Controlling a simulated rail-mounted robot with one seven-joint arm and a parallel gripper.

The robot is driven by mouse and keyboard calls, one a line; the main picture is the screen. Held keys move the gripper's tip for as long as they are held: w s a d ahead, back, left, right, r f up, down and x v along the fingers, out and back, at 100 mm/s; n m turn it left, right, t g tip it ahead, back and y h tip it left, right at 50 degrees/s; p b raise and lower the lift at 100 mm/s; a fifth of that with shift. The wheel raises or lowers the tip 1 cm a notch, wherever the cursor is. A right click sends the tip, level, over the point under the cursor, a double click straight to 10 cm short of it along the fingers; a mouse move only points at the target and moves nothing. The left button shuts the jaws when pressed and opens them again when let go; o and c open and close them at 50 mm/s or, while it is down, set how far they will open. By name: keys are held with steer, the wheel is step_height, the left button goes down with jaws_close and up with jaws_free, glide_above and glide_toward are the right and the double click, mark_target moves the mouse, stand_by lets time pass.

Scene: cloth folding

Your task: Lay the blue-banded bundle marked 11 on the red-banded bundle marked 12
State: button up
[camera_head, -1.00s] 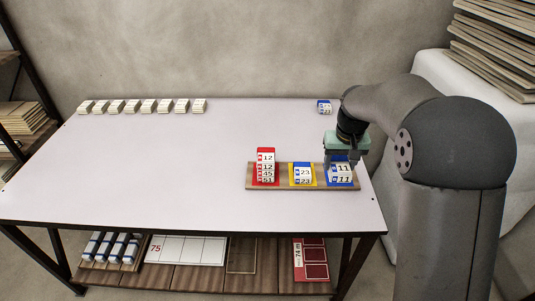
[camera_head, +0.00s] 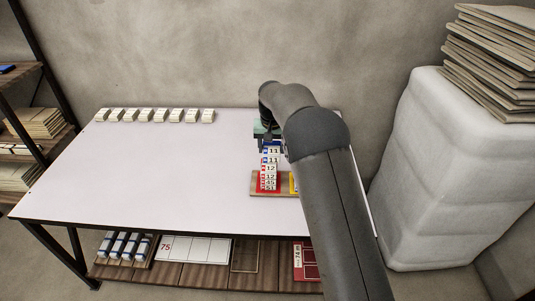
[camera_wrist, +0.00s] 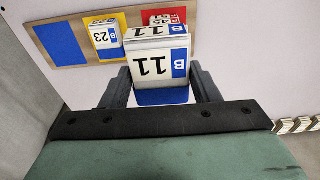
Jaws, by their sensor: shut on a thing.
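The blue-banded bundle marked 11 (camera_head: 271,155) is held by my gripper (camera_head: 265,141), which is shut on it. In the wrist view the bundle (camera_wrist: 152,63) sits between the two fingers (camera_wrist: 159,76), its numbers facing the camera. The red-banded bundle marked 12 (camera_head: 268,172) tops a stack with 45 and 51 below. In the head view the held bundle appears just behind and above it; whether they touch I cannot tell. In the wrist view the held bundle hides most of the red stack (camera_wrist: 162,18).
The wooden tray (camera_head: 258,188) has a bare blue section (camera_wrist: 60,44) and a yellow section with a bundle marked 23 (camera_wrist: 106,36). My arm hides the tray's right part in the head view. Several white bundles (camera_head: 160,115) line the table's back-left edge.

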steer(key=p, duration=0.2)
glide_above(269, 165)
step_height(269, 165, down, 6)
steer(key=shift+r, duration=0.15)
steer(key=shift+f, duration=1.45)
steer(key=shift+f, duration=0.15)
steer(key=shift+f+b, duration=0.15)
steer(key=shift+b, duration=0.15)
steer(key=o, duration=1)
